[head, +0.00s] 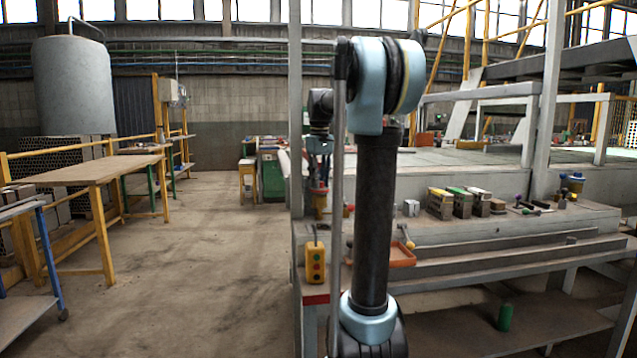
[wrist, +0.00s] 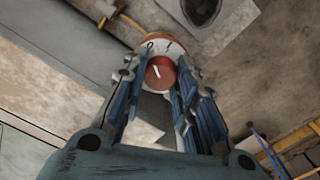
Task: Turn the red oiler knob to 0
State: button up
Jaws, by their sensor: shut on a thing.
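In the wrist view the red knob (wrist: 160,74) sits in the middle of a white dial (wrist: 150,47) with a red rim. The knob's short white mark points up and slightly left. Two dark marks show on the dial above the knob; the right one looks like a 1, the left one is too small to read surely. My gripper (wrist: 161,80) has one finger on each side of the knob and is shut on it. In the head view my gripper (head: 318,178) is at the left end of the workbench; the knob cannot be made out there.
A green cylinder (head: 505,317) stands on the lower shelf. The floor (head: 205,270) to the left is clear.

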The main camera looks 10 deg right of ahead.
dwell(0.4)
jog(key=o, duration=0.8)
jog(key=shift+r, duration=0.1)
notch_tip(320, 180, up, 12)
jog(key=shift+w+f, duration=0.1)
jog(key=shift+f, duration=0.05)
